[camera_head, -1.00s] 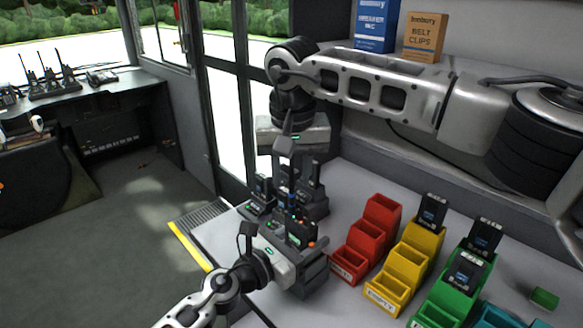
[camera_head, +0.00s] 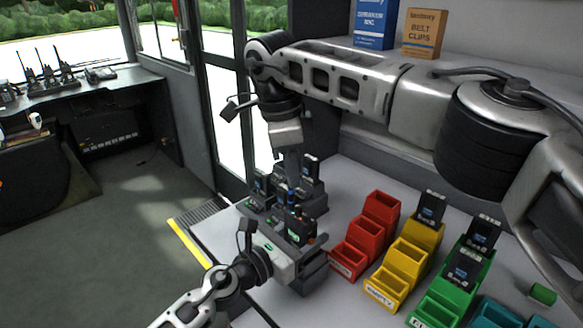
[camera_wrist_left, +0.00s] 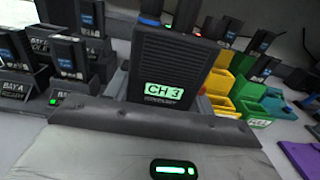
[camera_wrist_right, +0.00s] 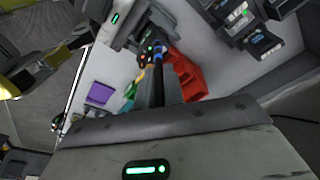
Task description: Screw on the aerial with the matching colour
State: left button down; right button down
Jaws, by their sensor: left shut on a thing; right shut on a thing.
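A black handheld radio (camera_wrist_left: 170,68) with a lit "CH 3" screen stands upright in the left wrist view; it also shows in the head view (camera_head: 298,226). My left gripper (camera_head: 288,258) is shut on its lower part. My right gripper (camera_head: 288,150) is above the radio, pointing down, shut on a slim black aerial (camera_wrist_right: 158,85). A blue band (camera_wrist_right: 158,54) shows at the aerial's lower end, over the radio's top. Blue also shows at the radio's top left in the left wrist view (camera_wrist_left: 151,18). I cannot tell how far the aerial is seated.
Several radios in dark bay stands (camera_wrist_left: 75,78) are beside and behind the held radio. Red (camera_head: 362,240), yellow (camera_head: 408,262) and green (camera_head: 455,285) stepped bins stand to the right. Blue and orange (camera_head: 424,34) boxes are on the shelf above. Counter is clear between the stands and bins.

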jog(key=m+g, duration=0.1)
jog(key=m, duration=0.5)
jog(key=shift+s, duration=0.1)
jog(key=m, duration=0.3)
jog(key=m+y, duration=0.1)
jog(key=m, duration=0.4)
jog(key=shift+g, duration=0.4)
jog(key=m+y, duration=0.1)
jog(key=m, duration=0.6)
jog(key=m+y, duration=0.1)
jog(key=m, duration=0.6)
jog(key=shift+a, duration=0.15)
jog(key=c, duration=1.4)
grip_release()
jog(key=shift+c, duration=0.2)
notch_tip(320, 180, up, 7)
jog(key=shift+w+d+r, duration=0.2)
jog(key=shift+w+d, duration=0.15)
